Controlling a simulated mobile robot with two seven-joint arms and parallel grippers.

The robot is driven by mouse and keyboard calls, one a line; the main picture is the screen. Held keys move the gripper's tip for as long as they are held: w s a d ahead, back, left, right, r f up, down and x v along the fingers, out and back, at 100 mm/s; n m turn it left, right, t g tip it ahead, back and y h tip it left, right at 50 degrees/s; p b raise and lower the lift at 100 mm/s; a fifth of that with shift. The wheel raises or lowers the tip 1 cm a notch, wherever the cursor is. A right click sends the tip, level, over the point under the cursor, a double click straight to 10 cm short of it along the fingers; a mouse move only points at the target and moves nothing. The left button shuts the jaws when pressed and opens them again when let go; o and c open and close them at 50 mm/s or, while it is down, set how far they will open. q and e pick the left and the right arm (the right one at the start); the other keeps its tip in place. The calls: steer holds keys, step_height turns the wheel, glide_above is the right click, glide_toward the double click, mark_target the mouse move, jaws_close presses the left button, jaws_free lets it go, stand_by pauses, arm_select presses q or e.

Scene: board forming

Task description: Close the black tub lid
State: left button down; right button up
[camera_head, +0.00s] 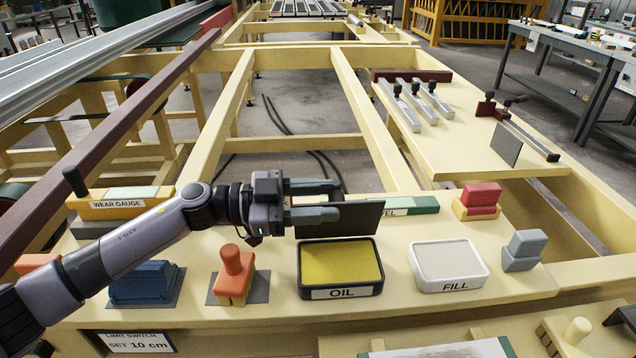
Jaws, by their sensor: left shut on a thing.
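The black tub (341,270), labelled OIL and filled with yellow, stands on the cream bench in front of my left gripper. Its dark lid (352,222) stands raised, roughly upright, at the tub's back edge, so the tub is open. My left gripper (328,200) comes in from the left at the lid's upper left part and is shut on the lid. One finger shows in front of the lid and the other behind it. The lid's lower edge is close to the tub's rear rim; I cannot tell how they join. My right gripper is not in view.
A white tub (446,262) labelled FILL stands to the right, with a grey block (522,250) beside it. An orange-handled tool (232,272) and a blue block (144,284) lie to the left. A green-ended level (415,206) lies behind the lid.

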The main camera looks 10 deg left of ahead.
arm_select(q)
steer(key=shift+s+d+f+m+p, duration=0.15)
steer(key=shift+s+m+p, duration=0.15)
steer(key=shift+s+m, duration=0.5)
steer(key=shift+w, duration=0.1)
steer(key=c, duration=0.7)
jaws_free()
steer(key=shift+c, duration=0.2)
step_height(320, 180, up, 20)
steer(key=p, duration=0.1)
steer(key=shift+p, duration=0.35)
